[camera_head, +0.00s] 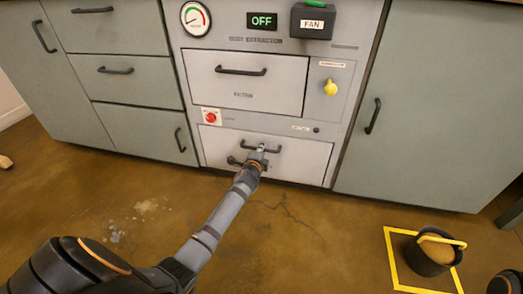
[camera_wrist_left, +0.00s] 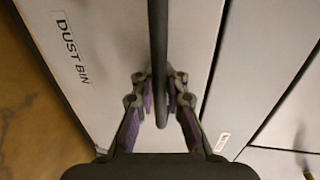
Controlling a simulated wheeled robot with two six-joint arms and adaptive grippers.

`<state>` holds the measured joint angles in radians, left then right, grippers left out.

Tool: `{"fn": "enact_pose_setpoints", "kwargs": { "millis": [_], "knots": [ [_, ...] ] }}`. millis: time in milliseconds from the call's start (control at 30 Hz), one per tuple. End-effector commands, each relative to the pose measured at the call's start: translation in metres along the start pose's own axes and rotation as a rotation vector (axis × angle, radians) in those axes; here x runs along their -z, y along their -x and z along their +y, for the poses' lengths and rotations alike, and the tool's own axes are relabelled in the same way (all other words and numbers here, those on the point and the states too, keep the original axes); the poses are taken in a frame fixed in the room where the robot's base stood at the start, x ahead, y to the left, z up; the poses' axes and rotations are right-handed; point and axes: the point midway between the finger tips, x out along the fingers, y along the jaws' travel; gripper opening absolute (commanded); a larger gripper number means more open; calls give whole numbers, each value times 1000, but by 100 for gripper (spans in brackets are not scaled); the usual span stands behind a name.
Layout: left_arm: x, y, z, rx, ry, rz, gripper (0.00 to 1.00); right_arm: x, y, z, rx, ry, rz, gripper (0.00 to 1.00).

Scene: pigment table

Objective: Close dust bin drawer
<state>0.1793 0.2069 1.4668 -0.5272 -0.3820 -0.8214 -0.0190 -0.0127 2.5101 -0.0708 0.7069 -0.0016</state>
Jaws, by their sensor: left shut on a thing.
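The dust bin drawer (camera_head: 306,159) is the lowest pale grey front of the dust extractor in the head view. Its front also shows in the left wrist view (camera_wrist_left: 100,90), with a "DUST BIN" label. Its dark bar handle (camera_wrist_left: 157,45) runs between my left gripper's fingers. My left gripper (camera_head: 259,150) reaches the drawer front from below in the head view, and its fingers (camera_wrist_left: 160,103) are shut on the handle in the wrist view. The drawer looks about flush; I cannot tell whether a small gap remains. My right gripper is not in view.
Above are the filter drawer (camera_head: 245,82), a red button (camera_head: 210,117), a yellow knob (camera_head: 331,87) and a display reading OFF (camera_head: 262,20). Green cabinets (camera_head: 430,110) stand either side. A dark bucket (camera_head: 430,257) sits in a yellow floor square (camera_head: 392,262). The floor in front is mostly clear.

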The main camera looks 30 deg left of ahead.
Motion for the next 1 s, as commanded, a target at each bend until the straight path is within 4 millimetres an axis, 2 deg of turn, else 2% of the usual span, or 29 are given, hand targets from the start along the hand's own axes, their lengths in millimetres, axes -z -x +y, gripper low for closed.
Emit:
{"fn": "enact_pose_setpoints", "kwargs": {
  "millis": [67,100,200,467,567,667,900,1000],
  "knots": [
    [0,0,-1,2,0,0,0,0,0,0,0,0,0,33],
    [0,0,-1,2,0,0,12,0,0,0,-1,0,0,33],
    [0,0,-1,2,0,0,22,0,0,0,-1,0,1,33],
    [0,1,-1,1,0,0,22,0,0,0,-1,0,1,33],
    [0,7,0,2,0,1,22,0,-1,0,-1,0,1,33],
    [0,25,1,1,0,1,22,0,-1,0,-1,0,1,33],
    [0,85,1,0,-1,2,22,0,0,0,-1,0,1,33],
    [0,103,1,0,-1,1,22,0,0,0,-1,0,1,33]
  ]
}}
